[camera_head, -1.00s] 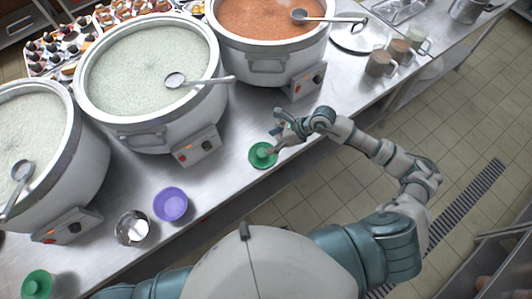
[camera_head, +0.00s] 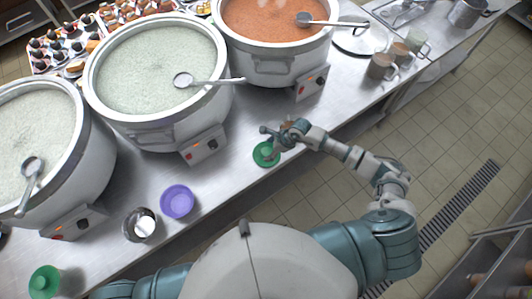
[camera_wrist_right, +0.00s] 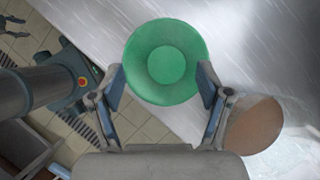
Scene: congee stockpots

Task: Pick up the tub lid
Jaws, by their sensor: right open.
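A round green lid (camera_head: 266,153) with a raised centre lies on the steel counter near its front edge. It also shows in the right wrist view (camera_wrist_right: 166,62), large, between and beyond my fingertips. My right gripper (camera_head: 271,139) is open and over the lid. In the right wrist view its two fingers (camera_wrist_right: 160,80) stand at either side of the lid's near part; I cannot tell whether they touch it. Another green round piece (camera_head: 44,282) stands at the lower left of the head view. My left gripper is out of view.
A purple tub (camera_head: 178,201) and a metal cup (camera_head: 140,225) stand left of the lid. Large stockpots (camera_head: 160,75) line the counter (camera_head: 232,175) behind. A round brown thing (camera_wrist_right: 255,125) lies beside the right finger. Mugs (camera_head: 381,66) stand farther right.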

